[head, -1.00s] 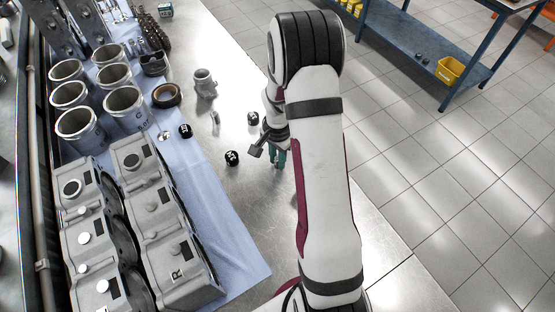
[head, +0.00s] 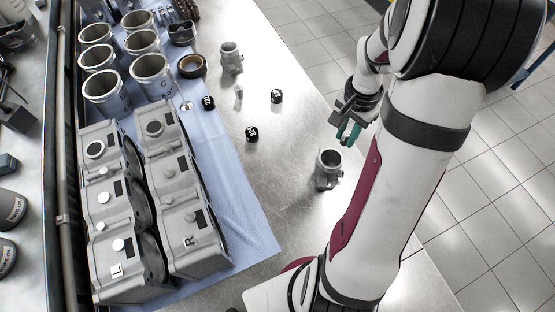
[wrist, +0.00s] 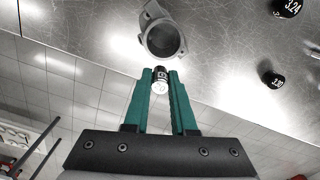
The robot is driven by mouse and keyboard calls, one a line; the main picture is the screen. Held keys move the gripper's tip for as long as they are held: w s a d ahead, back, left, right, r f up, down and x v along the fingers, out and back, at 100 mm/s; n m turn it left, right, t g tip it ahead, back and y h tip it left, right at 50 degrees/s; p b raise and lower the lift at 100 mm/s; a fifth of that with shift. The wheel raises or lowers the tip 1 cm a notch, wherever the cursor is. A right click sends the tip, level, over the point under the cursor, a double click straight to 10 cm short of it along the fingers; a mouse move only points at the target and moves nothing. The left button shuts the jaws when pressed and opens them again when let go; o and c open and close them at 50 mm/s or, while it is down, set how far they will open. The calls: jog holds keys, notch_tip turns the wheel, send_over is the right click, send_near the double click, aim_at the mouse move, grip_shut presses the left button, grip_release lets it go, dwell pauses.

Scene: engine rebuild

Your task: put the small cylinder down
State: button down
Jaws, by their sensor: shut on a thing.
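My gripper (head: 347,132) is above the right part of the metal bench in the head view. In the wrist view its two teal fingers (wrist: 160,75) are shut on a small cylinder (wrist: 161,78), dark with a pale, marked end. The small cylinder cannot be made out in the head view. Just beyond the fingertips in the wrist view is a grey metal fitting with a round bore (wrist: 162,38). The same fitting (head: 327,168) stands on the bench below the gripper in the head view. I cannot tell whether the cylinder touches it.
Black numbered caps (head: 277,96) and (head: 252,134) lie on the bench, a third (head: 208,102) by the blue cloth (head: 245,225). A small metal pin (head: 238,92) and a second fitting (head: 231,60) stand further back. Engine blocks (head: 190,240) and cylinder sleeves (head: 150,70) fill the left.

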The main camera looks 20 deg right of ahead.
jog(key=a+n, duration=0.8)
jog(key=n, duration=1.2)
send_over(247, 197)
notch_tip(247, 197, down, 7)
jog(key=shift+d+r, duration=0.1)
jog(key=shift+r, duration=0.1)
notch_tip(247, 197, down, 4)
jog(key=shift+f, duration=0.1)
jog(key=shift+f, duration=0.1)
jog(key=c, duration=0.7)
grip_release()
jog(key=shift+c, duration=0.2)
